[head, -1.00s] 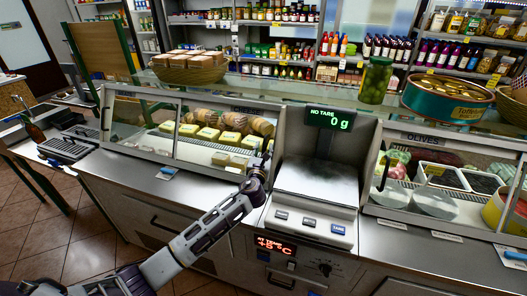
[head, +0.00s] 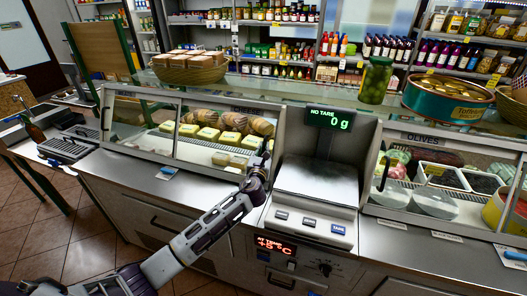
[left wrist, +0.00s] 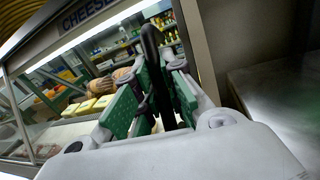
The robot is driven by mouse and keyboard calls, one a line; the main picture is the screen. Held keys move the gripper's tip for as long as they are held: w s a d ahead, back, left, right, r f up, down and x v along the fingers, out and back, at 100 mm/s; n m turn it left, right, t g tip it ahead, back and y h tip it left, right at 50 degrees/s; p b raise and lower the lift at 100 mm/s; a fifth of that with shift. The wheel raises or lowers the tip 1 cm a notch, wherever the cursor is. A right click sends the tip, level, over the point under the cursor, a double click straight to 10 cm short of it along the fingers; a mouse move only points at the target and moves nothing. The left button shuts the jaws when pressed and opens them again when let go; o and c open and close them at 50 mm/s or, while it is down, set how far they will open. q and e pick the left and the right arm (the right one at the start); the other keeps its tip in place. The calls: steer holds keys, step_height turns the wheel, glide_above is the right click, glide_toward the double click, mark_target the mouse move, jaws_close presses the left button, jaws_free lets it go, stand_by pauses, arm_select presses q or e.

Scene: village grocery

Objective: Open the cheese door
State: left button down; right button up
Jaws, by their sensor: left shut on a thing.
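The cheese case (head: 215,173) stands left of the scale, with its glass front across the opening. Its dark upright handle (left wrist: 151,48) is at the right end of the glass, under the CHEESE sign. My left gripper (head: 262,163) is at this handle. In the left wrist view, the green-padded fingers of my left gripper (left wrist: 152,100) are on both sides of the handle and shut on it. Cheese blocks (head: 230,139) and round loaf-like pieces lie behind the glass. The glass appears to cover the front. My right gripper is not in view.
The scale (head: 316,185), reading 0 g, stands just right of my left gripper. The olives case (head: 448,213) is farther right. A wicker basket (head: 190,74) and a jar (head: 375,82) stand on the glass top. The steel counter before the cheese case is mostly clear.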

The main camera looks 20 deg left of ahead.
arm_select(q)
steer(key=shift+a, duration=0.85)
steer(key=a, duration=0.5)
steer(key=a+p, duration=0.1)
steer(key=a, duration=0.4)
steer(key=a+p, duration=0.1)
steer(key=a, duration=0.4)
steer(key=shift+w+a, duration=0.25)
steer(key=shift+w, duration=0.05)
steer(key=a+b, duration=0.1)
steer(key=a, duration=0.7)
steer(key=shift+w, duration=0.15)
steer(key=b, duration=0.4)
glide_toward(189, 129)
steer(key=w, duration=0.4)
steer(key=shift+w+d, duration=0.15)
steer(key=shift+w, duration=0.25)
steer(key=shift+a, duration=0.55)
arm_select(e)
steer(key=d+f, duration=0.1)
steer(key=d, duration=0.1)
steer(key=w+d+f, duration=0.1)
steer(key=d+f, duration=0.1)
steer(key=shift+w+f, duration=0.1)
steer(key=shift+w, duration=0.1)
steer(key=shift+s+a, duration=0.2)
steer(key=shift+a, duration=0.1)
